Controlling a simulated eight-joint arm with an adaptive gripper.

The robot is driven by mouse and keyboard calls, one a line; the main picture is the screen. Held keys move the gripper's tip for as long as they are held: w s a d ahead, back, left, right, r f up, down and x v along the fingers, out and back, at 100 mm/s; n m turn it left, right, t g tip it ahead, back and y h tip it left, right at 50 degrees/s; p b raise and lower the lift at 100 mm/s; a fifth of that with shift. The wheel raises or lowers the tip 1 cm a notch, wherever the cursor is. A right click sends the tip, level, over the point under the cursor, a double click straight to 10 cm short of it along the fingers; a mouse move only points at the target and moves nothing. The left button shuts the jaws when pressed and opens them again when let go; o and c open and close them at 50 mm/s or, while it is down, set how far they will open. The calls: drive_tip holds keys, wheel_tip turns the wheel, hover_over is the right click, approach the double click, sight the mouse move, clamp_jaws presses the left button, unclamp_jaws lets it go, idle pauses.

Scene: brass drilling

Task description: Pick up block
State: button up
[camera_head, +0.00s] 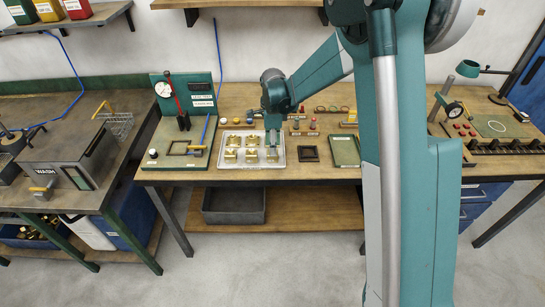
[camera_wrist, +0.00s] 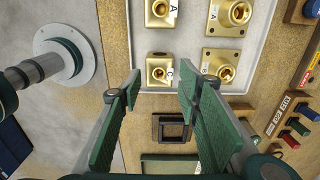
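Several brass blocks with round bores sit on a white tray (camera_head: 225,165) at the middle of the bench; the tray also shows in the wrist view (camera_wrist: 193,38). Two wider flanged blocks, (camera_wrist: 221,66) and (camera_wrist: 231,14), are to the right. My gripper (camera_wrist: 160,80) is open and empty, its fingers apart. In the head view my gripper (camera_head: 272,143) hangs over the right side of the tray; contact cannot be told.
A dark square frame (camera_head: 308,153) and a green tray (camera_head: 345,151) are right of the white tray. Small coloured knobs stand behind. A wash station (camera_head: 65,160) is on the left bench. A grey bin (camera_head: 234,206) is below.

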drive_tip(key=shift+f, duration=2.6)
drive_tip(key=c, duration=1)
